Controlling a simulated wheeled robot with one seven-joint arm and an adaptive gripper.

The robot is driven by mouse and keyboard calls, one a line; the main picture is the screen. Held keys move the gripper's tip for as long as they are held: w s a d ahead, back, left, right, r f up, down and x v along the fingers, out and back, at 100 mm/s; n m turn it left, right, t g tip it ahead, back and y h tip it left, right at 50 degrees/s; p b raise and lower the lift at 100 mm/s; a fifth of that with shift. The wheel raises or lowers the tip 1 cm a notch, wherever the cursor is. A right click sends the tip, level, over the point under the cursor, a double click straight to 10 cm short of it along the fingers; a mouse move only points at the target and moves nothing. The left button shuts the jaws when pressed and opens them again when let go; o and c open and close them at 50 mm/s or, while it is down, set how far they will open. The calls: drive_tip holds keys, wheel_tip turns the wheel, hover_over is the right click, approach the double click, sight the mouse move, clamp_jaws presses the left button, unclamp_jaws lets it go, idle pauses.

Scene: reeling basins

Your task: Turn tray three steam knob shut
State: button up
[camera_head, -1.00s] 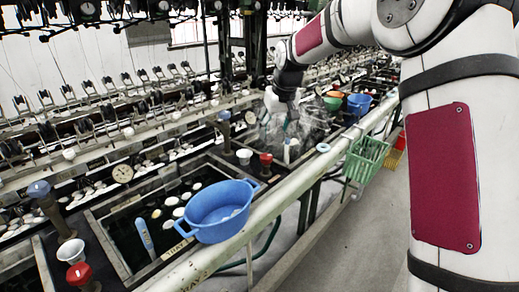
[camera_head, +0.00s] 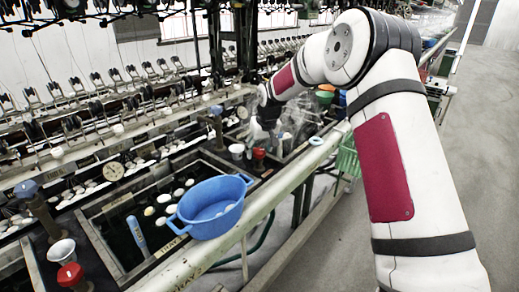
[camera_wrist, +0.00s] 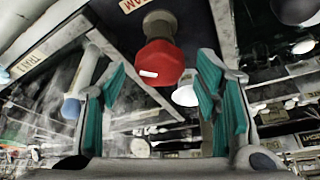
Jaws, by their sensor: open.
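A red knob (camera_head: 259,154) stands on the basin edge beyond the blue basket in the head view. In the wrist view a red knob (camera_wrist: 163,62) with a white mark on its face sits between and beyond the fingertips. My gripper (camera_wrist: 162,80) is open, with one teal-padded finger on each side of the knob. I cannot tell whether either finger touches it. In the head view my gripper (camera_head: 262,125) is just above the red knob, partly blurred by steam. Another red knob (camera_head: 70,275) is at the lower left.
A blue-topped post (camera_head: 216,112) stands behind. A green basket (camera_head: 348,158) hangs at the right. Open floor lies on the right.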

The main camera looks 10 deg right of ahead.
drive_tip(key=shift+f, duration=0.2)
drive_tip(key=c, duration=1.1)
drive_tip(key=shift+c, duration=0.2)
drive_tip(key=shift+a, duration=0.1)
drive_tip(key=m+b, duration=0.1)
drive_tip(key=m+h+b, duration=0.1)
drive_tip(key=m, duration=0.1)
drive_tip(key=shift+w+a+m+b, duration=0.15)
drive_tip(key=shift+m+b, duration=0.15)
drive_tip(key=shift+b, duration=0.1)
drive_tip(key=m+h+b, duration=0.1)
drive_tip(key=m, duration=0.1)
drive_tip(key=m+h+b, duration=0.1)
drive_tip(key=m, duration=0.2)
drive_tip(key=shift+m+g, duration=0.3)
drive_tip(key=shift+g, duration=0.1)
